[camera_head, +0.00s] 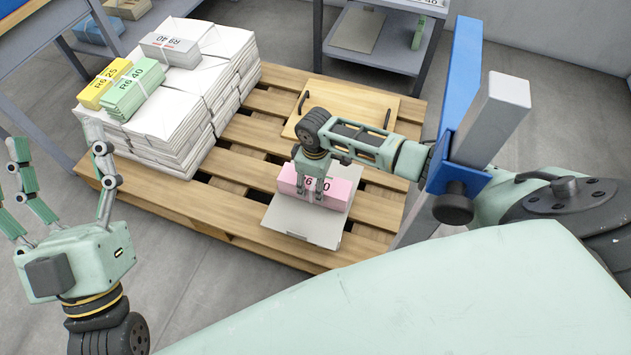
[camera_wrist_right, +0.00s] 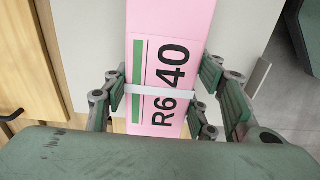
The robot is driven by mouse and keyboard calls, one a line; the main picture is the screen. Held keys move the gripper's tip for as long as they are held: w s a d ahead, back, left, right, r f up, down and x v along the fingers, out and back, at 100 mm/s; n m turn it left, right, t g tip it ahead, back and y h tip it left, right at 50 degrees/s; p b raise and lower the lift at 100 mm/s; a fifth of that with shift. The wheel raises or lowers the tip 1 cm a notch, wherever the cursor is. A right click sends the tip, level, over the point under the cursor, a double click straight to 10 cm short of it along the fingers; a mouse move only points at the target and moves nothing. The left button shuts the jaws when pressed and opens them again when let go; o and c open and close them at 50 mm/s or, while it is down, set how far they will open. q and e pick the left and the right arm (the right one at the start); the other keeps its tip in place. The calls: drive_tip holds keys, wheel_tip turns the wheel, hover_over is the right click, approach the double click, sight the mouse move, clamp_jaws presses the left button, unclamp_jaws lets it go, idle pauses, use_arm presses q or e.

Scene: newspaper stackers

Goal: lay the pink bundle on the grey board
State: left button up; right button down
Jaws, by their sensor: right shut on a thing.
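The pink bundle (camera_head: 338,190) has a white band and the print R6 40. It also shows in the right wrist view (camera_wrist_right: 172,40). My right gripper (camera_head: 312,194) is shut on it from above, with fingers on both long sides in the wrist view (camera_wrist_right: 160,88). The bundle is over the far part of the grey board (camera_head: 300,224), which lies on the pallet and also shows in the wrist view (camera_wrist_right: 85,50). I cannot tell whether the bundle touches the board. My left gripper (camera_head: 68,168) is open and empty at the left.
The wooden pallet (camera_head: 196,212) carries stacks of white paper (camera_head: 168,112) with yellow (camera_head: 104,84), green (camera_head: 134,90) and grey (camera_head: 170,46) bundles on top. A wooden board with black handles (camera_head: 345,98) lies behind the grey board. A shelf unit (camera_head: 385,45) stands at the back.

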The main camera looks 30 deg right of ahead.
drive_tip(key=shift+w, duration=0.1)
drive_tip(key=c, duration=0.8)
unclamp_jaws()
drive_tip(key=shift+o, duration=0.8)
drive_tip(key=shift+s+f, duration=0.15)
drive_tip(key=shift+s, duration=0.05)
wheel_tip(320, 180, up, 12)
